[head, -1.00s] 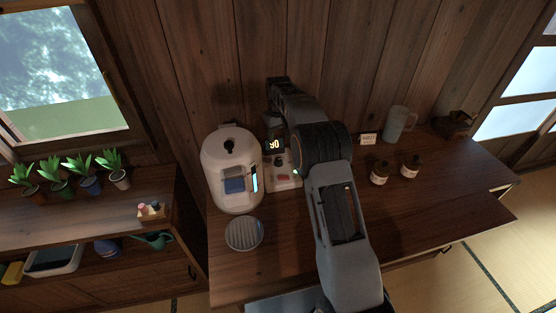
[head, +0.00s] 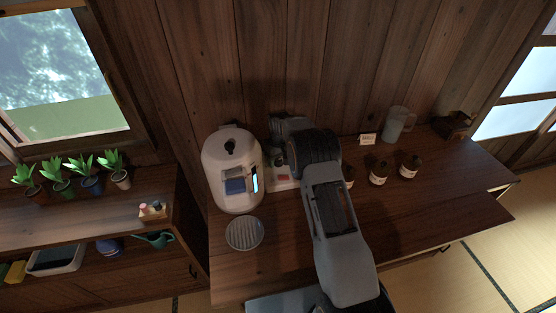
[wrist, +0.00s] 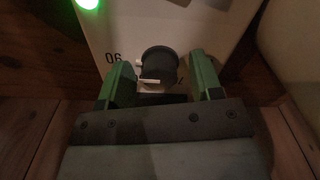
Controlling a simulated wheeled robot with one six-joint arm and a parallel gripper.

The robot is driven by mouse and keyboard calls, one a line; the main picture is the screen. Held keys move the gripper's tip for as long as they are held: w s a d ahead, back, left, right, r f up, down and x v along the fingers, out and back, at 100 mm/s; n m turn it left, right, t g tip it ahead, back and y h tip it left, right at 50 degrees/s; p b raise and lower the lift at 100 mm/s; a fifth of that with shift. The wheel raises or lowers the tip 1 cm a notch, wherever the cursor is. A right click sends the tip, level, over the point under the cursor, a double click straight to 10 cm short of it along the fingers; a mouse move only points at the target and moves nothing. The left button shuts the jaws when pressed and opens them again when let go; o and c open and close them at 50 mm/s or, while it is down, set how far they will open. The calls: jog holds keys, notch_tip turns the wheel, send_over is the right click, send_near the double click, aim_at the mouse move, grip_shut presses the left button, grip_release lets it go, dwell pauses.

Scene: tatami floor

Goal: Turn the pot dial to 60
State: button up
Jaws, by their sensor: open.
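The dark round dial (wrist: 160,60) is on a pale panel (wrist: 108,22) in the wrist view, with a white pointer mark at its lower left. Printed digits beside it appear upside down and look like 90. My gripper (wrist: 160,70) is open, with one green finger on each side of the dial; whether they touch it is unclear. In the head view, the white pot (head: 228,160) stands on the table, and a small white unit with a red button (head: 283,178) is beside it. My arm hides the dial and fingertips there.
A round slatted plate (head: 244,233) lies in front of the pot. Dark bottles (head: 379,173), a small card (head: 367,140) and a grey pitcher (head: 397,124) stand right of my arm. A green light (wrist: 88,3) glows on the panel. The table's front right is clear.

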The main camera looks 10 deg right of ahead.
jog(key=c, duration=0.9)
